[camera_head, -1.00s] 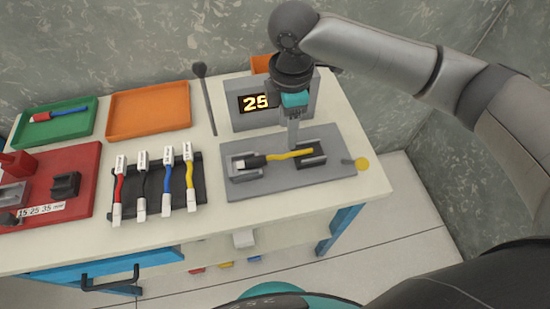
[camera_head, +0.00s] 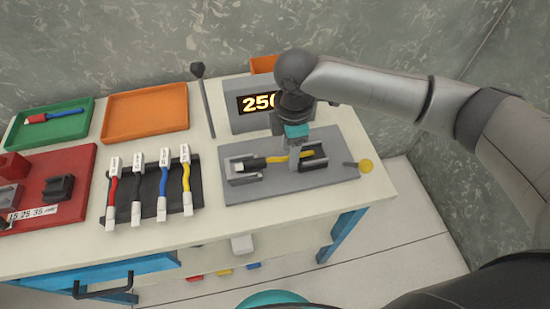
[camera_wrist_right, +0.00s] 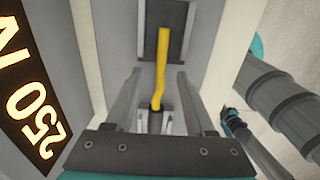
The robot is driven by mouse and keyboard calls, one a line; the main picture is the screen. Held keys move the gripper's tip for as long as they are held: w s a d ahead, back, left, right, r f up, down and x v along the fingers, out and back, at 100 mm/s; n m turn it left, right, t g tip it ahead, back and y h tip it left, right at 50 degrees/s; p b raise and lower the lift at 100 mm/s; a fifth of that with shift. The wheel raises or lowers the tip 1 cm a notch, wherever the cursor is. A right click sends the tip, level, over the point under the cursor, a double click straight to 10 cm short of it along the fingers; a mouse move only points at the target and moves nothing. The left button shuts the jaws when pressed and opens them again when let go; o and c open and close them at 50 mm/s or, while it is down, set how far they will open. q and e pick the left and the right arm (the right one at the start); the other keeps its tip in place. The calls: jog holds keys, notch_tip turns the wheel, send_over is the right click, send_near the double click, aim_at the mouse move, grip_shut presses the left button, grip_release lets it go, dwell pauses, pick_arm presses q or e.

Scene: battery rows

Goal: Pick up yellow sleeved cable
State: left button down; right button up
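A yellow sleeved cable (camera_head: 279,160) with a dark end lies across two holders on a grey plate (camera_head: 240,194). It also shows in the right wrist view (camera_wrist_right: 161,65). Another yellow cable (camera_head: 187,176) sits at the right end of a row in a black rack. My right gripper (camera_head: 296,164) is low over the plate at the cable, near the right holder. In the right wrist view its two fingers (camera_wrist_right: 159,80) are apart, one on each side of the cable, with gaps showing. My left gripper is not in view.
A display (camera_head: 240,118) reading 250 stands behind the plate, close to my right arm. Red, black and blue cables share the rack (camera_head: 151,198). An orange tray (camera_head: 145,113), green tray (camera_head: 22,139) and red board (camera_head: 82,180) occupy the left. A yellow-tipped lever (camera_head: 365,166) projects right.

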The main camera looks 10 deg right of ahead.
grip_shut()
jog(key=shift+r, duration=0.1)
dwell(0.4)
